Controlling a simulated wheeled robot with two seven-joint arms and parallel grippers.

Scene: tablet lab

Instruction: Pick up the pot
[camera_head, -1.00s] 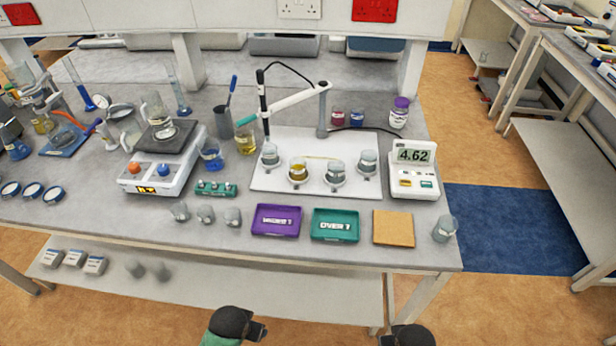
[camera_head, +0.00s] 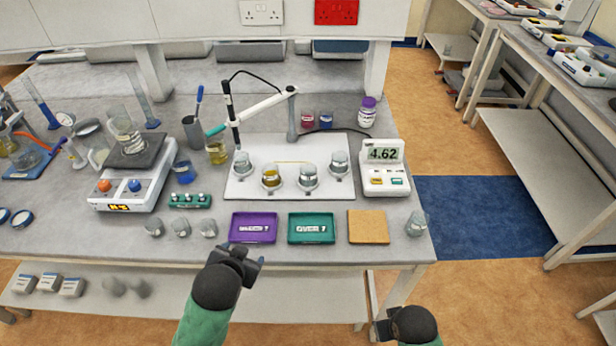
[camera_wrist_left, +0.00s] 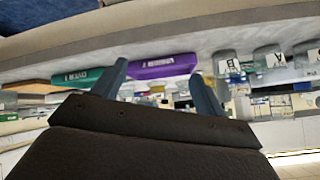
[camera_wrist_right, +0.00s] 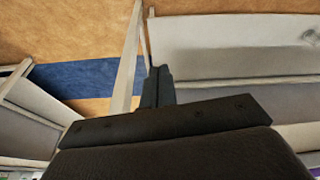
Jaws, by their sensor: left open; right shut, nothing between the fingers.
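The frames do not show which vessel is the pot. Three small clear pots stand in a row at the bench front: left (camera_head: 153,228), middle (camera_head: 180,228), right (camera_head: 208,228). Lettered pots (camera_wrist_left: 271,62) also show in the left wrist view. Several similar pots (camera_head: 308,177) stand on the white board (camera_head: 258,187), one with amber liquid (camera_head: 271,178). Another clear pot (camera_head: 416,223) stands at the bench's front right corner. My left gripper (camera_head: 248,260) is open and empty by the front edge, near the purple tray. My right gripper (camera_head: 381,329) is shut and empty, low before the bench.
A purple tray (camera_head: 253,240), a green tray (camera_head: 312,241) and a tan square (camera_head: 368,240) line the front edge. A lower shelf (camera_head: 250,300) runs underneath.

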